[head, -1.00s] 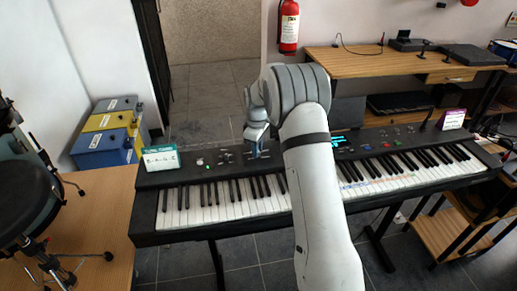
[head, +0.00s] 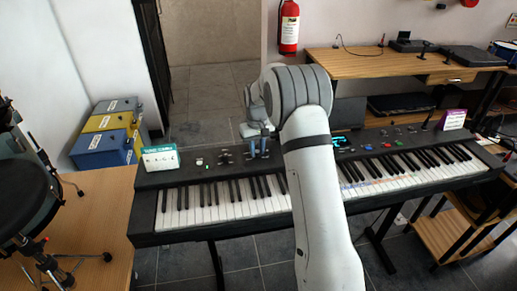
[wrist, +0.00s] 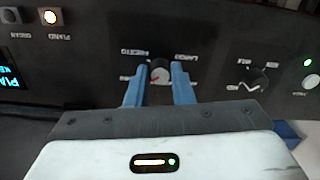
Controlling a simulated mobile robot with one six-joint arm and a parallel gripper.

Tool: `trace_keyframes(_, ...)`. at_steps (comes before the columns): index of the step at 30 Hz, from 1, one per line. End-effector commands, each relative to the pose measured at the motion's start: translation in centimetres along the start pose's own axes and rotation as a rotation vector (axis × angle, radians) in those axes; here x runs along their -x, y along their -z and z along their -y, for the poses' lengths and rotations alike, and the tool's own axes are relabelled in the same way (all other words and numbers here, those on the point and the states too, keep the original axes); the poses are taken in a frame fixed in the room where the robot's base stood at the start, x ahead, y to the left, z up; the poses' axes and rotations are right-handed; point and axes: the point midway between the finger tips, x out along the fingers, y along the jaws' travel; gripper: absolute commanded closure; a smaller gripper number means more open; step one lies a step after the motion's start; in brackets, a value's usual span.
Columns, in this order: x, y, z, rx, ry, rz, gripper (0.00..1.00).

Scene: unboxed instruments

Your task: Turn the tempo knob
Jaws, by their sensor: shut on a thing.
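The tempo knob (wrist: 160,72) is a small round pale knob with a red mark, on the keyboard's dark panel. In the wrist view, upside-down labels that look like PRESTO and LARGO stand beside it. The blue fingers of my gripper (wrist: 159,88) stand on either side of the knob and are shut on it. In the head view my gripper (head: 257,153) reaches down to the panel left of the middle of the keyboard (head: 146,222). The knob is hidden there by my gripper.
A second, dark knob (wrist: 253,78) sits to the right in the wrist view.

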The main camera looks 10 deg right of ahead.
Motion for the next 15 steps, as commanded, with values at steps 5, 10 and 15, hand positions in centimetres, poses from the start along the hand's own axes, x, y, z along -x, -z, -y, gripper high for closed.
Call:
trace_keyframes(5, 0.3, 0.26, 0.02, -0.039, -0.001, -0.01, 1.0)
trace_keyframes(10, 0.32, 0.28, 0.0, -0.052, -0.001, -0.011, 1.0)
trace_keyframes(15, 0.34, 0.29, -0.02, -0.053, -0.001, -0.011, 1.0)
